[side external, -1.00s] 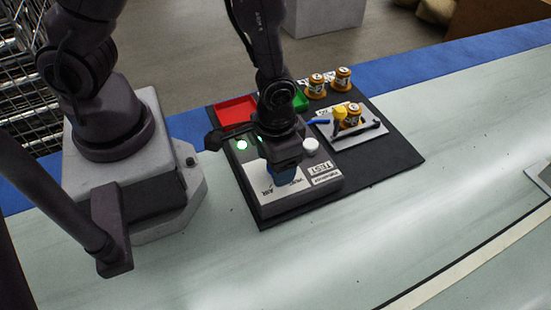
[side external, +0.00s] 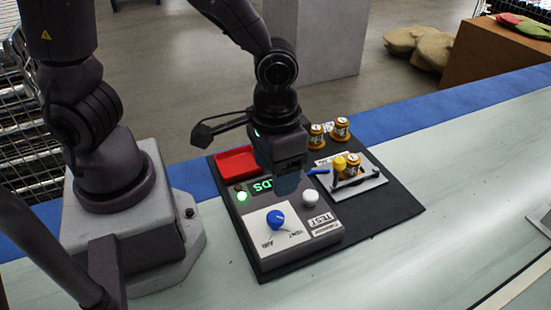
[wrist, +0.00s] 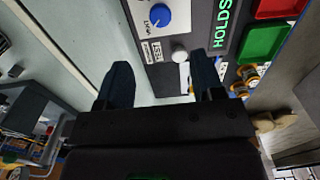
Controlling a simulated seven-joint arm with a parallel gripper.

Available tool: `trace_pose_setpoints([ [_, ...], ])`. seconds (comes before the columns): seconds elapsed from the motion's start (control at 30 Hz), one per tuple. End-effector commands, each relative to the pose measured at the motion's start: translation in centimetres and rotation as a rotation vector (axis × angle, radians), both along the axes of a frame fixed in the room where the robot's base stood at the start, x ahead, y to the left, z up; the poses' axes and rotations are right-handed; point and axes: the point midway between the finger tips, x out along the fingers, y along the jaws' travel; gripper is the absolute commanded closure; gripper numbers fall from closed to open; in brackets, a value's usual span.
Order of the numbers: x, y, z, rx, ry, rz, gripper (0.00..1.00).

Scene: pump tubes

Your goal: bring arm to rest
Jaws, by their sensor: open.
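My gripper (side external: 287,183) hangs above the back part of the grey test box in the side view, with its fingers pointing down. In the wrist view my gripper (wrist: 160,85) shows two dark blue fingers spread apart with nothing between them. The test box (side external: 325,237) carries a blue knob (side external: 276,219), a white button (side external: 310,197), a lit green lamp (side external: 242,197) and a green display (wrist: 222,22) that reads HOLDS. The knob also shows in the wrist view (wrist: 157,16), clear of the fingers.
A black mat (side external: 395,207) lies under the box. A red tray (side external: 236,162) and a green tray (wrist: 264,42) lie behind it. A grey plate (side external: 371,183) bears an orange-and-white pump tube (side external: 352,166) and a yellow-topped part. Two more tubes (side external: 340,128) stand behind. The table front is clear.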

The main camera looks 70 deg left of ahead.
Motion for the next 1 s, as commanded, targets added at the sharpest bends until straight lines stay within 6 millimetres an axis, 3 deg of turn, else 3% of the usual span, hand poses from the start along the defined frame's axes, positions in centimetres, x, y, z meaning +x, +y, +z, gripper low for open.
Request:
trace_pose_setpoints([
  [0.2, 0.0, 0.0, 1.4, 0.000, -0.001, -0.001, 0.38],
  [0.53, 0.0, 0.0, 1.4, 0.001, 0.000, -0.008, 0.38],
  [0.67, -1.1, 0.2, 1.6, 0.013, 0.040, -0.107, 0.38],
  [0.83, -1.7, 1.6, 5.4, -0.037, -0.026, -0.194, 0.38],
  [1.0, -2.4, 4.5, 10.3, -0.062, -0.176, -0.201, 0.38],
])
